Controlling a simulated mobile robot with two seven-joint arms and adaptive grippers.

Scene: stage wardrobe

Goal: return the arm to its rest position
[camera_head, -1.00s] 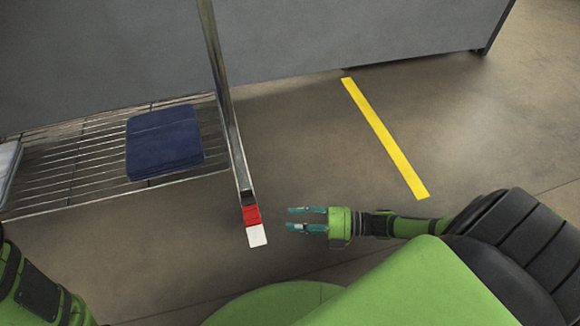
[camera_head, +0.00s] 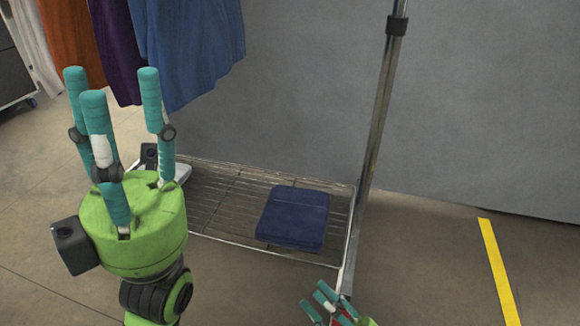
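My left gripper (camera_head: 115,115) is raised large in the left foreground, its teal fingers pointing up. The fingers are spread apart with nothing between them. It stands in front of the wire shelf and below the hanging garments in the picture. My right gripper (camera_head: 322,303) is small at the bottom edge, right of centre, near the foot of the rack's upright. Its teal fingertips show a gap, and I see nothing held between them. The rest of the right arm is out of the frame.
A folded navy cloth (camera_head: 293,218) lies on the low wire shelf (camera_head: 215,205), with a white item (camera_head: 182,172) at its left. A metal post (camera_head: 380,110) rises at the shelf's right. Blue garments (camera_head: 190,50) hang upper left. Yellow tape (camera_head: 497,268) marks open floor at right.

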